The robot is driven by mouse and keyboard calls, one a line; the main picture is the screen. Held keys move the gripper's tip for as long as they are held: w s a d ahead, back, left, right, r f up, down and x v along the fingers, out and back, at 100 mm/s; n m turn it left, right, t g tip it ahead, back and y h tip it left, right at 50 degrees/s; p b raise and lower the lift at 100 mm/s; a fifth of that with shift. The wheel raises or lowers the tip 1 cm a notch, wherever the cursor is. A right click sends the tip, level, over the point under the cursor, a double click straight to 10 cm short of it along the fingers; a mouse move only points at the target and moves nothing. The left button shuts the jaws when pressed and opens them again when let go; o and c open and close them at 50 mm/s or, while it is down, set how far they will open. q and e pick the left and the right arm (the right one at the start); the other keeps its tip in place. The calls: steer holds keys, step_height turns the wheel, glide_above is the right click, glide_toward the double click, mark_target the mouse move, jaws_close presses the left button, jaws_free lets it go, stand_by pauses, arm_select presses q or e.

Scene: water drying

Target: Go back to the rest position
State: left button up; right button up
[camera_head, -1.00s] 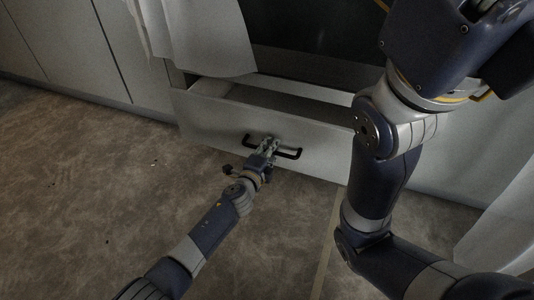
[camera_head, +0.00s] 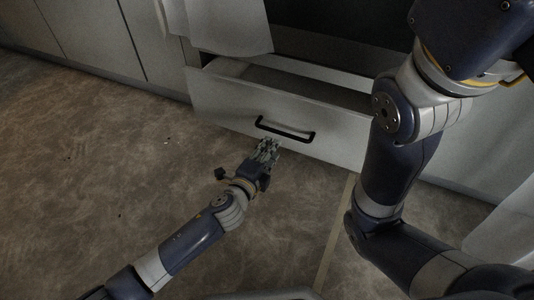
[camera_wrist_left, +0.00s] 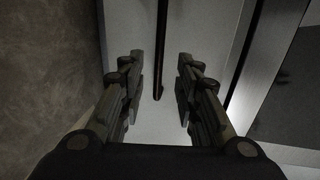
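My left gripper (camera_head: 268,148) is in front of the drawer, a little below its black handle (camera_head: 285,130), and apart from it. In the left wrist view the gripper (camera_wrist_left: 158,88) is open and empty, its two fingers apart, with the dark handle (camera_wrist_left: 161,50) between and beyond the fingertips. The pale drawer (camera_head: 230,107) is pulled partly out of the cabinet. My right arm rises on the right side of the head view; its gripper is out of the picture.
Pale cabinet doors (camera_head: 80,32) run along the back left. A white cloth (camera_head: 225,28) hangs above the drawer. Another pale cloth-like surface (camera_head: 505,235) stands at the far right.

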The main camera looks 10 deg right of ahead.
arm_select(q)
steer(key=shift+s+a+r, duration=0.15)
steer(key=shift+s+a, duration=0.15)
steer(key=shift+s, duration=0.3)
steer(key=shift+r, duration=0.1)
